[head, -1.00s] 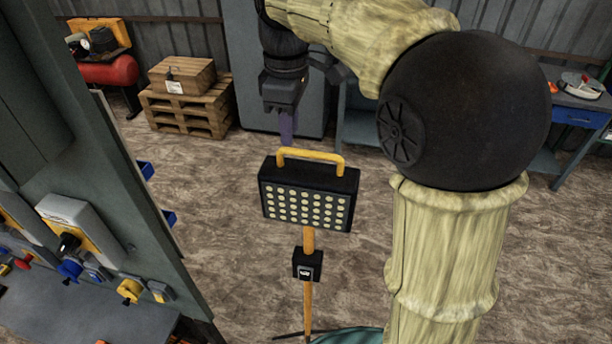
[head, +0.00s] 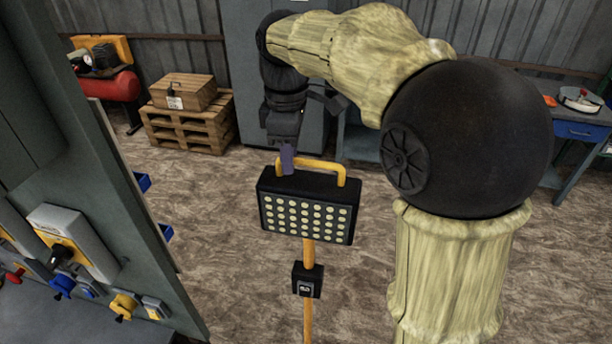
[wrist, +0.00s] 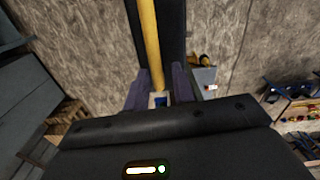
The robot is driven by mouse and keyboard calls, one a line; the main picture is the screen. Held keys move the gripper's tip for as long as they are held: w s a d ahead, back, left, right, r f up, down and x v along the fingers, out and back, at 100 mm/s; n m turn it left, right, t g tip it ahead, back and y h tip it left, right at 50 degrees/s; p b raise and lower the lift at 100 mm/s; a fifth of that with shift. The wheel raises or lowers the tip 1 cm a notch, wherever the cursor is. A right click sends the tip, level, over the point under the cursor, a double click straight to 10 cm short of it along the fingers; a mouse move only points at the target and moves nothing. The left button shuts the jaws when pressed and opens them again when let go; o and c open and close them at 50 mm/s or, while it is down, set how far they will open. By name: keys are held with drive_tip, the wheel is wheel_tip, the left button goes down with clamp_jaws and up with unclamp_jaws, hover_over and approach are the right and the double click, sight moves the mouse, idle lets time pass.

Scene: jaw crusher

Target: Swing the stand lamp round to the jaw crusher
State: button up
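The stand lamp (head: 308,210) is upright in the middle of the head view, with a black head of round lights on an orange pole. Its yellow handle (head: 318,163) arches over the top. My gripper (head: 287,160) points down at the left end of that handle. In the wrist view the yellow handle (wrist: 150,45) runs in between my two purple fingers (wrist: 160,88). They stand apart with gaps beside the bar, so the gripper looks open around it. Part of the black lamp head (wrist: 174,35) shows behind. I cannot make out the jaw crusher in either view.
A grey-green cabinet with switches (head: 70,240) stands close at left. Behind are a wooden pallet (head: 190,125) with a box (head: 184,92), a red tank (head: 105,88) and a blue workbench (head: 580,130) at right. The floor around the lamp is mostly clear.

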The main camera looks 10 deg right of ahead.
drive_tip(key=shift+s+n, duration=0.2)
drive_tip(key=shift+n, duration=0.4)
drive_tip(key=shift+s+a+n, duration=0.1)
drive_tip(key=shift+s+n, duration=0.3)
drive_tip(key=shift+n, duration=0.8)
drive_tip(key=shift+p, duration=0.3)
drive_tip(key=shift+s+n, duration=0.4)
drive_tip(key=shift+n, duration=0.8)
drive_tip(key=shift+s+d+n+p, duration=0.1)
drive_tip(key=shift+s+n+p, duration=0.1)
drive_tip(key=shift+n, duration=0.4)
drive_tip(key=shift+s+d+n+p, duration=0.1)
drive_tip(key=shift+s+n, duration=0.05)
drive_tip(key=shift+n, duration=0.45)
